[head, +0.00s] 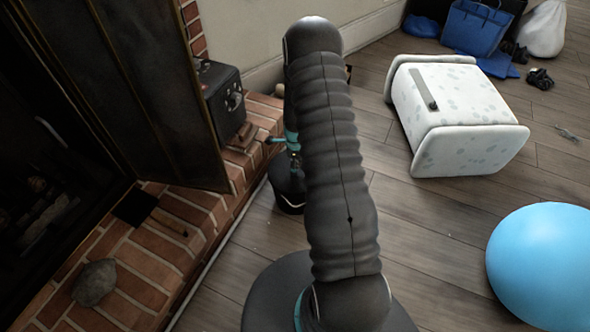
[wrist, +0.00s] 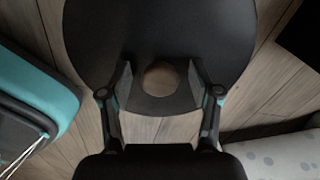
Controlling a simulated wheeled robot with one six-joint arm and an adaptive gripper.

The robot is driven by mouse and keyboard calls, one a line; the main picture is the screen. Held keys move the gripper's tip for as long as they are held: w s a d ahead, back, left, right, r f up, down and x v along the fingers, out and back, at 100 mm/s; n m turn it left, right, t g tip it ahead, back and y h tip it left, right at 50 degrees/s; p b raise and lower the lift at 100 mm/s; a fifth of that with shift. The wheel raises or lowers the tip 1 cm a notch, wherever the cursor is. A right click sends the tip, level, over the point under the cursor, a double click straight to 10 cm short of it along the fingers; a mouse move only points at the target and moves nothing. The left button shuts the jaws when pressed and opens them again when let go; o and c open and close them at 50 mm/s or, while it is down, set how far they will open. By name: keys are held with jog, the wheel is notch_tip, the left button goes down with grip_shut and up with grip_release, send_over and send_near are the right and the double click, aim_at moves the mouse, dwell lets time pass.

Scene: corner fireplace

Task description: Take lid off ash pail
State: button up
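In the wrist view the broad dark ash pail lid (wrist: 100,35) fills the upper middle, its top edge cut off by the frame. A round, wood-coloured knob (wrist: 160,77) shows on it, in line with the gap between my fingers. My gripper (wrist: 160,82) is open, one fingertip on each side of the knob, with visible space at both sides. I cannot tell how far the fingertips are above the lid. The pail's body is not clearly seen below the lid. In the head view my arm hides most of the gripper and the pail.
The brick hearth (head: 165,258) with a dark open fire door (head: 165,100), a black box (head: 222,98) and a stone (head: 94,283) is at left. Wooden floor (head: 430,235) between is clear.

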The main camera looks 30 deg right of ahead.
grip_shut()
jog(key=shift+r, duration=0.1)
